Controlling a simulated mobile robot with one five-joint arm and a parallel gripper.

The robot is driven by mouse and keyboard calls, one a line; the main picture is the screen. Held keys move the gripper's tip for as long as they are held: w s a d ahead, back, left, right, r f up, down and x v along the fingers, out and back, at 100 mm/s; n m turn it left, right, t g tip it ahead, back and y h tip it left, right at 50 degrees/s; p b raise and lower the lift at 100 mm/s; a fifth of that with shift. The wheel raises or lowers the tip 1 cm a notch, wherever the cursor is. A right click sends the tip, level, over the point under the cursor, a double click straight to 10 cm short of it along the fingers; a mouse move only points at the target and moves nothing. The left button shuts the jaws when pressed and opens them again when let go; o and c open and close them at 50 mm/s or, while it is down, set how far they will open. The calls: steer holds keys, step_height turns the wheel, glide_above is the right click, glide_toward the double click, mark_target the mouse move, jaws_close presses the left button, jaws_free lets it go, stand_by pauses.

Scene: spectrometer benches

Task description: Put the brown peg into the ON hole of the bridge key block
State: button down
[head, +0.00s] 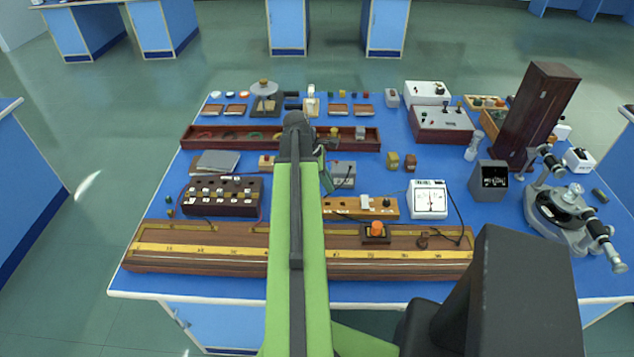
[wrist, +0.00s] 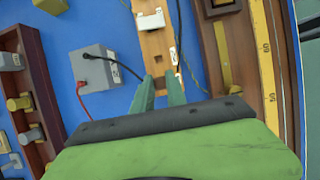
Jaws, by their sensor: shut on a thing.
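The bridge key block is a narrow light-wood bar (head: 345,209) in the middle of the bench, with a white switch and a dark knob on top. In the wrist view the bar (wrist: 155,42) runs up from my fingers, with a dark square hole and small white labels too small to read surely. My gripper (wrist: 160,88) is over the bar's near part in that view, its green fingers shut on the brown peg. The peg hardly shows between the fingertips, and I cannot tell whether its tip touches a hole. In the head view my arm hides the gripper tips.
A grey box (wrist: 95,68) with black and red leads stands left of the bar in the wrist view. A long slide-wire board (head: 200,256) lies in front of the bar, a dark resistance box (head: 222,207) to the left, a white meter (head: 429,200) to the right.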

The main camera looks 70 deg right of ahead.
steer(key=shift+w+f+b, duration=0.15)
steer(key=shift+f+b, duration=0.15)
step_height(320, 180, down, 6)
steer(key=b, duration=0.6)
stand_by(0.3)
steer(key=c, duration=1.3)
jaws_free()
steer(key=shift+o, duration=0.2)
steer(key=shift+r, duration=0.1)
steer(key=p+v, duration=1.6)
steer(key=v, duration=0.1)
steer(key=shift+r, duration=0.1)
